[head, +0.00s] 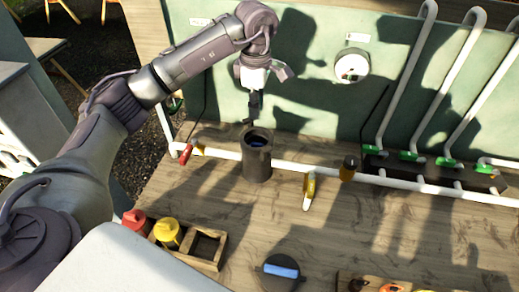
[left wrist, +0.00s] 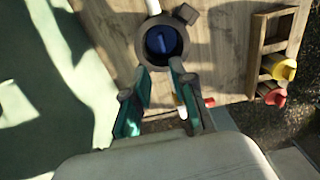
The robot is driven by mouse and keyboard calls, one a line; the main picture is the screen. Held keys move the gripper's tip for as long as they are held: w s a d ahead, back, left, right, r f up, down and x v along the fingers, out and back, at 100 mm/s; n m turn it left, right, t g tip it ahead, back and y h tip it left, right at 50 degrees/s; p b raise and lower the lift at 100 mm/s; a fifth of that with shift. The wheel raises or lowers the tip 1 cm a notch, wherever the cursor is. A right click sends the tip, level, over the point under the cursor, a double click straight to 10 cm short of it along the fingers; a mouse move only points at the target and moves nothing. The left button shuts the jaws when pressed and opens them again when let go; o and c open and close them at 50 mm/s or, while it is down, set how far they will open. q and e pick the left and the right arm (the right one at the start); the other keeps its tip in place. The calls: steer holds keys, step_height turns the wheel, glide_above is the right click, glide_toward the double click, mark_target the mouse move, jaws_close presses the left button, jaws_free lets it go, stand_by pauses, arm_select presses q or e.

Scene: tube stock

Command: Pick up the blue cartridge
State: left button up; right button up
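A blue piece, which looks like the blue cartridge (left wrist: 166,42), sits down inside a dark round canister (head: 257,163). In the head view only a bit of its blue top (head: 257,141) shows; the canister wall hides the rest. My left gripper (head: 254,108) points down just above the canister's mouth, apart from it. In the left wrist view its two fingers (left wrist: 158,70) are spread with nothing between them, and the canister (left wrist: 190,14) lies beyond their tips. My right gripper is in neither view.
A black disc with a blue bar (head: 281,270) lies at the front. A wooden tray (head: 207,248) with red (head: 136,220) and yellow (head: 168,233) pieces stands left. A white pipe (head: 283,165) runs behind the canister.

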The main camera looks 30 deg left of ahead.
arm_select(q)
steer(key=p, duration=0.2)
glide_above(257, 143)
step_height(257, 143, down, 6)
steer(key=shift+s+a, duration=0.1)
steer(key=shift+f, duration=0.35)
step_height(257, 143, down, 2)
steer(key=shift+f+p, duration=0.15)
steer(key=shift+p, duration=0.8)
step_height(257, 143, down, 2)
steer(key=shift+f+p, duration=0.2)
steer(key=shift+p, duration=0.2)
steer(key=shift+f, duration=0.4)
jaws_close()
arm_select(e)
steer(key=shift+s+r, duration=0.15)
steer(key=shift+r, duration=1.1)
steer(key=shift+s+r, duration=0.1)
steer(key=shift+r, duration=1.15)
